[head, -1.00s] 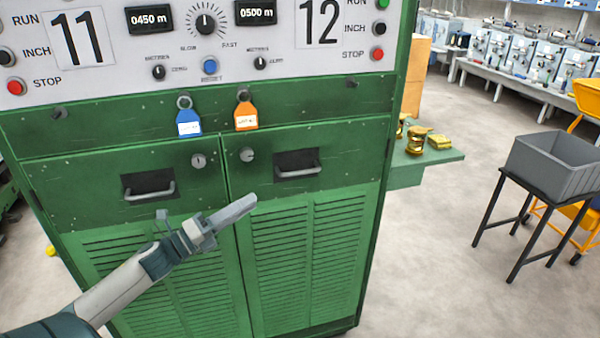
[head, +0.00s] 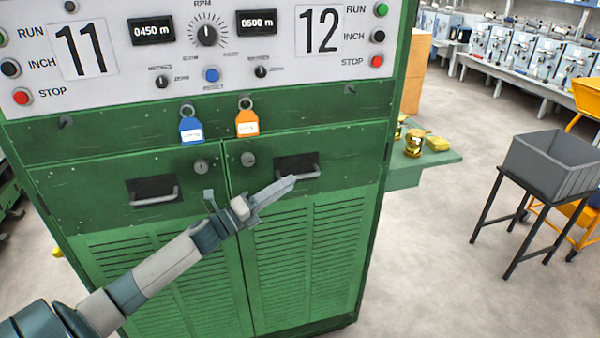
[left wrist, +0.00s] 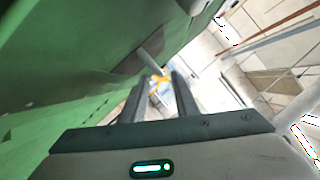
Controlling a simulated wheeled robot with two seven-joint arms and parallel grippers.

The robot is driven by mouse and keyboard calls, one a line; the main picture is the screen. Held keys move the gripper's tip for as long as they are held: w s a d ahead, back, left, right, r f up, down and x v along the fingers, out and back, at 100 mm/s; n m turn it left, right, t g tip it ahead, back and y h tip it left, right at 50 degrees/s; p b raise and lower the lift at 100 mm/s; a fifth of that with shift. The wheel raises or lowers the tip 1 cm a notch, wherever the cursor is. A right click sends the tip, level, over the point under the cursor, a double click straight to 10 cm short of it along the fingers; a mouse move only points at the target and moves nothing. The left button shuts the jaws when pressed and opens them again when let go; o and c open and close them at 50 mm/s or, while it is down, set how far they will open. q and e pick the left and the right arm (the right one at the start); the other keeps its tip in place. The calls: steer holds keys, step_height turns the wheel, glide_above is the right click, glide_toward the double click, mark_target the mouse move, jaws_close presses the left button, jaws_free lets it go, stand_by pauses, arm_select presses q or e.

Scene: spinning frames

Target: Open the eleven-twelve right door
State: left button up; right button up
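The green cabinet marked 11 and 12 has two louvred doors. The right door (head: 300,240) is shut and has a recessed grey bar handle (head: 310,175) near its top. My left gripper (head: 291,181) is just left of and close to this handle; I cannot tell whether they touch. In the left wrist view the two fingers (left wrist: 158,82) stand apart, with the handle bar (left wrist: 150,62) just ahead of their tips. Nothing shows between the fingers. The left door (head: 150,260) is shut too, with its own handle (head: 156,199). My right gripper is not in view.
A blue tag (head: 191,128) and an orange tag (head: 247,123) hang above the doors, near two round locks. A green side shelf (head: 425,165) with brass parts juts out at the right. A grey bin (head: 550,160) stands on a black stand, with clear floor between.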

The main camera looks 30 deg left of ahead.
mark_target(300, 176)
arm_select(q)
steer(key=p+x, duration=0.1)
steer(key=x, duration=0.2)
steer(key=shift+w+r, duration=0.25)
steer(key=shift+w, duration=0.1)
steer(key=shift+p+x, duration=0.35)
steer(key=shift+x, duration=0.6)
steer(key=shift+d+f, duration=0.1)
steer(key=shift+f, duration=0.05)
jaws_close()
